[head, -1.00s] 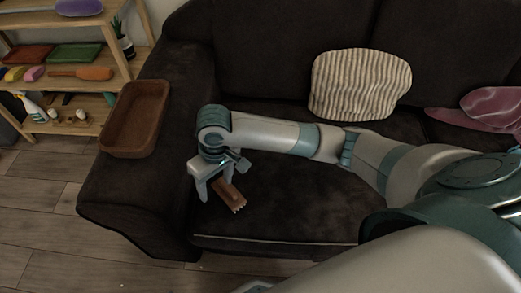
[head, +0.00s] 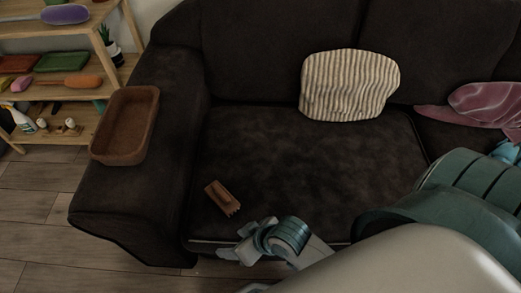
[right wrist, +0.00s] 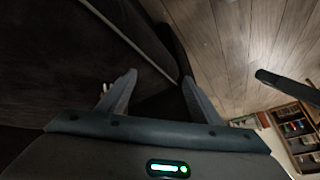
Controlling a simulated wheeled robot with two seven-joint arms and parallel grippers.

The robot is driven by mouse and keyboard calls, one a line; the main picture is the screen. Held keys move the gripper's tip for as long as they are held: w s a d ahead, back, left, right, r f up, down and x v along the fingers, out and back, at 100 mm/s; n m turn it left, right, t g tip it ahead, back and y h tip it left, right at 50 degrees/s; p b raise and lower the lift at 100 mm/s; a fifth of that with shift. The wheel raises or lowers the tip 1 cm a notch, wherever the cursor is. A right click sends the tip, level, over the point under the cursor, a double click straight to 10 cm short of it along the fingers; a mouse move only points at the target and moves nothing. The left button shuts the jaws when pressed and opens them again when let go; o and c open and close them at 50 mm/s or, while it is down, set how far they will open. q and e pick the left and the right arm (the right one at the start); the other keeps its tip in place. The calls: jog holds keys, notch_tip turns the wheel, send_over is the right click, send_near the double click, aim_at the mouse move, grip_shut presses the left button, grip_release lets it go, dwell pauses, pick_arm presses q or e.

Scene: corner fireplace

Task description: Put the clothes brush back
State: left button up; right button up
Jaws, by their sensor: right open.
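The clothes brush (head: 223,198), brown with pale bristles along its lower end, lies on the dark sofa seat near the front left corner. My right gripper (head: 238,255) is at the sofa's front edge, below and slightly right of the brush in the head view, and apart from it. My left gripper is not in view.
A brown open tray (head: 116,158) rests on the left sofa armrest (head: 170,150) and looks empty. A striped cushion (head: 348,85) and a pink cushion (head: 490,103) lie on the sofa. A wooden shelf (head: 75,85) with several items stands at the left.

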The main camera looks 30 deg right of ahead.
jog(key=s+d+f+h, duration=0.1)
jog(key=s+d+h, duration=0.1)
jog(key=s+d, duration=0.2)
jog(key=shift+s+d, duration=0.25)
jog(key=shift+d, duration=0.5)
jog(key=shift+t, duration=0.3)
dwell(0.5)
